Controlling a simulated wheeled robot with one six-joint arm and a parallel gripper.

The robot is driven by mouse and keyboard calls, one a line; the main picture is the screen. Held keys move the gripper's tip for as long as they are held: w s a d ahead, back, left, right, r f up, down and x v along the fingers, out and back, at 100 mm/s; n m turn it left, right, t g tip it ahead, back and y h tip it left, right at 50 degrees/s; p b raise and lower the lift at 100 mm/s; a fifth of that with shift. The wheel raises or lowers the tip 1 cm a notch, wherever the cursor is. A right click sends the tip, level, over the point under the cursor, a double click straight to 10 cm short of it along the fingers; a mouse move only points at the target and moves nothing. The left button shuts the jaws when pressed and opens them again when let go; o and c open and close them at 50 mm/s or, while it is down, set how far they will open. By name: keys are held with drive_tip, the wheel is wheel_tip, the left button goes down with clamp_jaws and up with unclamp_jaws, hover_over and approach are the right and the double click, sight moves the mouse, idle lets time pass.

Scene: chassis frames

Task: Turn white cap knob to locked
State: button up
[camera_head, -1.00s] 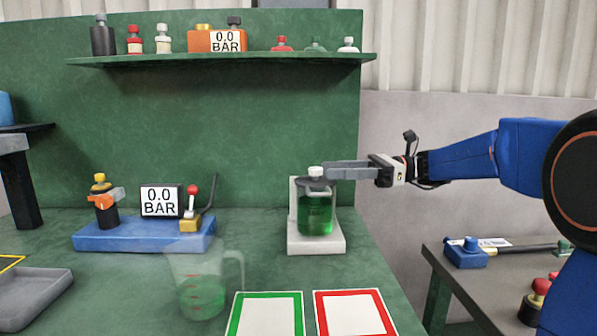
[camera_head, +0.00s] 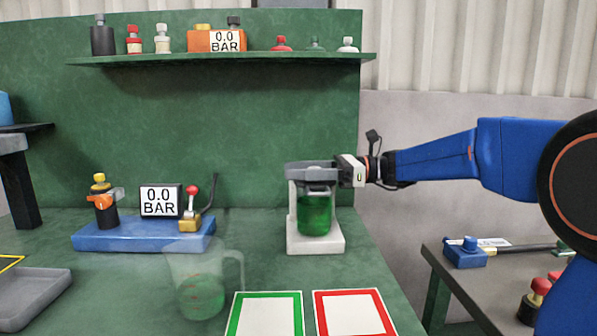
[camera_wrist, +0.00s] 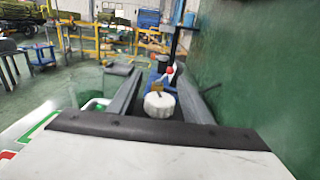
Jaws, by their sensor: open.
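The white cap knob (camera_wrist: 159,105) shows in the wrist view as a ribbed round cap between the two fingers of my gripper (camera_wrist: 160,92). The fingers stand apart on either side of it, with a visible gap. In the head view my gripper (camera_head: 311,170) reaches in from the right, level with the top of the jar, and its fingers hide the cap. The jar (camera_head: 315,213) holds green liquid and stands upright on a white stand (camera_head: 316,245). I cannot tell the knob's locked or unlocked setting.
A blue base with a 0.0 BAR gauge (camera_head: 161,200) and a red-knobbed lever (camera_head: 192,190) stands to the left. A clear beaker (camera_head: 205,285) stands in front. Green-framed (camera_head: 265,315) and red-framed (camera_head: 354,313) cards lie at the front. A shelf (camera_head: 220,59) is above.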

drive_tip(key=c, duration=1.1)
drive_tip(key=shift+w+r+m+t, duration=0.15)
drive_tip(key=shift+m+t, duration=0.35)
drive_tip(key=shift+t, duration=0.3)
drive_tip(key=shift+w+f+m+t, duration=0.1)
drive_tip(key=shift+m+t, duration=0.4)
drive_tip(key=shift+t, duration=0.3)
drive_tip(key=shift+o, duration=0.2)
drive_tip(key=shift+w+m+t+h, duration=0.3)
drive_tip(key=shift+m+t, duration=0.3)
drive_tip(key=shift+t, duration=0.3)
drive_tip(key=o, duration=1.1)
drive_tip(key=shift+c, duration=0.2)
drive_tip(key=shift+d, duration=0.1)
drive_tip(key=shift+d, duration=0.1)
